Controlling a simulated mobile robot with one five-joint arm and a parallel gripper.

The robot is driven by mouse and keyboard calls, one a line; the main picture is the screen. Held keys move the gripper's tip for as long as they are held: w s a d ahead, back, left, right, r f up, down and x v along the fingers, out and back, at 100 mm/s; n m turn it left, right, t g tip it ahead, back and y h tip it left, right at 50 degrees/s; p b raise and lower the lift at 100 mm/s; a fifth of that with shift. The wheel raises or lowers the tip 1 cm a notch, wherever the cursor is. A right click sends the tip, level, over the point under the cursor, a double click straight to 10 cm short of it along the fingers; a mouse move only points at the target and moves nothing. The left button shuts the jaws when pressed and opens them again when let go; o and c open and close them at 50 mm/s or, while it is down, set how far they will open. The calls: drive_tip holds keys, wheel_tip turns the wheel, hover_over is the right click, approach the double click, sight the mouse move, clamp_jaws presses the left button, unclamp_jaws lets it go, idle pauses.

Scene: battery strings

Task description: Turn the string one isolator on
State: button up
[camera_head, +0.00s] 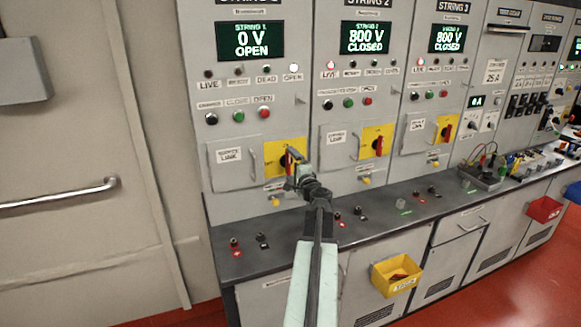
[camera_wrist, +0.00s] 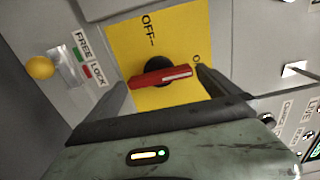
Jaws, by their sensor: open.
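The string one isolator is a red bar handle (camera_wrist: 148,80) on a black hub over a yellow plate (camera_wrist: 125,38). In the wrist view its white-marked end points right, near a label starting with O that is partly hidden; the OFF label is at the top. My gripper (camera_wrist: 163,82) is open, one finger near each end of the handle; I cannot tell whether they touch it. In the head view my gripper (camera_head: 292,160) covers most of the handle on the yellow plate (camera_head: 272,150). The string one display (camera_head: 250,40) reads 0 V OPEN.
A yellow knob (camera_wrist: 39,67) sits beside a FREE/LOCK label (camera_wrist: 90,58). String two (camera_head: 377,141) and string three (camera_head: 444,129) isolators stand to the right, their displays reading 800 V CLOSED. A bench (camera_head: 400,207) with terminals juts out below. A yellow bin (camera_head: 395,285) hangs in front.

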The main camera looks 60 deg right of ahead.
drive_tip(key=v, duration=0.7)
drive_tip(key=shift+a, duration=0.2)
